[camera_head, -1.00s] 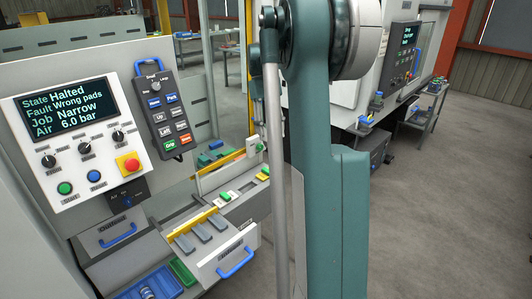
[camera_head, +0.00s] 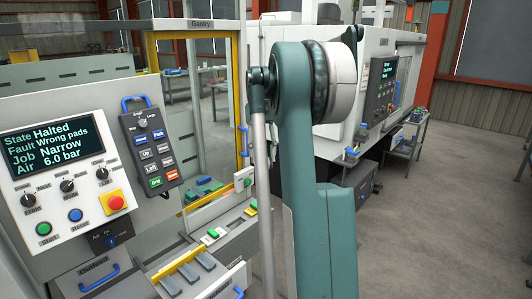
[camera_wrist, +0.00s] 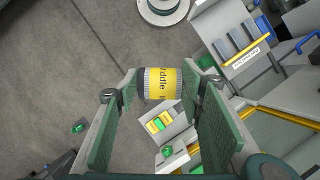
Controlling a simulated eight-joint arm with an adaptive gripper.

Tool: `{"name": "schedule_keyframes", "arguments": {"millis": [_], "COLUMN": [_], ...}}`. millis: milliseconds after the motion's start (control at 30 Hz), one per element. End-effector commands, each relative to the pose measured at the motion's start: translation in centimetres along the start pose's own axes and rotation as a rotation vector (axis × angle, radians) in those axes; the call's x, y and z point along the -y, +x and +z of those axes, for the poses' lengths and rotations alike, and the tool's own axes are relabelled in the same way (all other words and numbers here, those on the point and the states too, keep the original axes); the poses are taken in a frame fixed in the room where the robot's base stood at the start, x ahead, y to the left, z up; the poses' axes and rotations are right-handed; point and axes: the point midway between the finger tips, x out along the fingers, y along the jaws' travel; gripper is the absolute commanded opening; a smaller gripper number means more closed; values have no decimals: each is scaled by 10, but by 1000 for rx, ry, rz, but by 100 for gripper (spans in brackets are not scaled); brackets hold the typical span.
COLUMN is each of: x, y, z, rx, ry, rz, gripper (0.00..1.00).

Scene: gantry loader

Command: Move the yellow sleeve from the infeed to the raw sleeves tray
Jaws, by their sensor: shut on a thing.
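The yellow sleeve (camera_wrist: 162,83) has a grey ribbed band and dark lettering that reads "iddle". My gripper (camera_wrist: 160,86) is shut on it in the wrist view, one green pad on each side. The sleeve is held up above the grey floor. In the head view my arm fills the middle, and neither my gripper nor the sleeve shows. I cannot make out which thing is the infeed or the raw sleeves tray.
An open drawer holding grey bars (camera_head: 187,273) stands below the control panel (camera_head: 68,160). It also shows in the wrist view (camera_wrist: 237,72). Open floor (camera_head: 450,210) is at the right.

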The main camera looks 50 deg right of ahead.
Motion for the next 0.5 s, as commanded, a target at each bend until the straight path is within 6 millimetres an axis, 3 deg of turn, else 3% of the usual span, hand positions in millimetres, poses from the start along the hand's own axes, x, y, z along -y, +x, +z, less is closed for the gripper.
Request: {"name": "schedule_keyframes", "arguments": {"millis": [267,500], "x": [28,67], "y": [20,53], "z": [-5,-6], "rx": [0,0], "ry": [-83,-212], "rz": [34,88], "gripper": [22,22]}}
